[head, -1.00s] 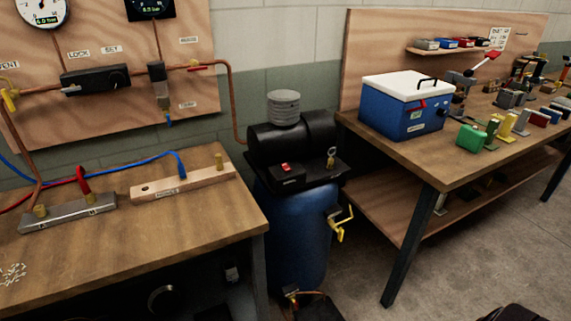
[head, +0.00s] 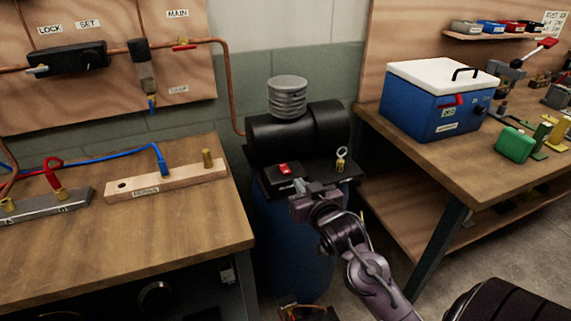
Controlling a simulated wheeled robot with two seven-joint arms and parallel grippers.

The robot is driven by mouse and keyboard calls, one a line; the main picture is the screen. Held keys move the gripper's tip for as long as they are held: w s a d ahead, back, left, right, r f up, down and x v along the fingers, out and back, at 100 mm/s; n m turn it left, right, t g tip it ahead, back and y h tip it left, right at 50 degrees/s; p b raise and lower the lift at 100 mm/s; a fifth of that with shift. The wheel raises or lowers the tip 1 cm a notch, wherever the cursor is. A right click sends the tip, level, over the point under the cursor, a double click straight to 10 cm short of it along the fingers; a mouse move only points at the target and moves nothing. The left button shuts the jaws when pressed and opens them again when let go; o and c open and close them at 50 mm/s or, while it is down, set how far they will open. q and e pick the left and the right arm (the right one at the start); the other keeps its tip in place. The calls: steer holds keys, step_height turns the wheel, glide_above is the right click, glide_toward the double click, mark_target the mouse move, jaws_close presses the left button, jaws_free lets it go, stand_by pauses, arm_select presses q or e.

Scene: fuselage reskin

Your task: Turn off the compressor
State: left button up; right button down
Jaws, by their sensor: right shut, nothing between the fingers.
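The compressor stands between the two benches, with a blue tank (head: 275,240) below and a black motor (head: 285,134) with a grey ribbed filter on top. A small black switch box on its top plate carries a red switch (head: 285,169). My right gripper (head: 299,186) is in front of the switch box, just right of and below the red switch. Its fingers are shut and empty. I cannot tell whether they touch the box. My right arm hides part of the tank and its yellow valve. My left gripper is not in view.
The left bench (head: 150,235) holds a wooden rail (head: 166,182) and red and blue hoses. The right bench (head: 400,125) holds a blue cooler (head: 435,105) with a white lid and a green can (head: 515,145). A copper pipe (head: 231,90) runs down behind the compressor.

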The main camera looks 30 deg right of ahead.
step_height(320, 180, up, 4)
steer(key=shift+s+f+t, duration=0.1)
steer(key=shift+t, duration=0.3)
steer(key=p, duration=0.1)
glide_above(286, 173)
steer(key=s, duration=0.1)
steer(key=shift+f, duration=0.45)
steer(key=shift+w+f, duration=0.25)
steer(key=shift+f, duration=0.4)
steer(key=shift+w+f, duration=0.25)
steer(key=shift+f, duration=0.35)
steer(key=shift+d+f+p, duration=0.1)
steer(key=shift+f+p, duration=0.2)
steer(key=shift+f, duration=0.6)
